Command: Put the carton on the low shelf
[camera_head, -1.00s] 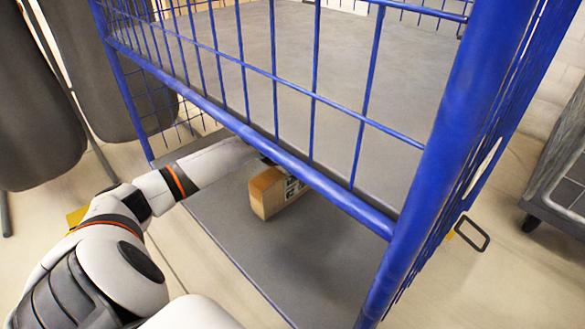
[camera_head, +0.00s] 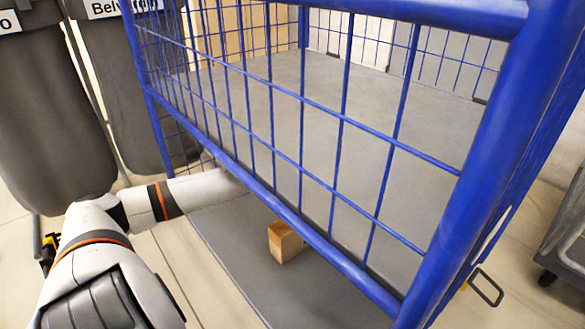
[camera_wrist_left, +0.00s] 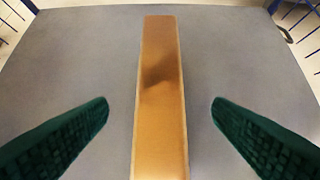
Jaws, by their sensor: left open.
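The carton (camera_head: 284,243) is a small brown box resting on the grey low shelf (camera_head: 238,259) of a blue wire cart. In the head view its far part is hidden behind the cart's blue rail. In the left wrist view the carton (camera_wrist_left: 160,105) stands as a narrow brown strip on the shelf (camera_wrist_left: 240,60). My left gripper (camera_wrist_left: 162,103) is open, with one dark green finger on each side of the carton and a clear gap on both sides. In the head view my left arm reaches under the upper deck, which hides the gripper. My right gripper is not in view.
The blue wire side (camera_head: 300,130) and thick corner post (camera_head: 490,150) of the cart stand close in front. The upper deck (camera_head: 330,95) is bare. Dark hanging bags (camera_head: 45,110) are at the left, and a grey cart (camera_head: 566,235) is at the right. Shelf room around the carton is free.

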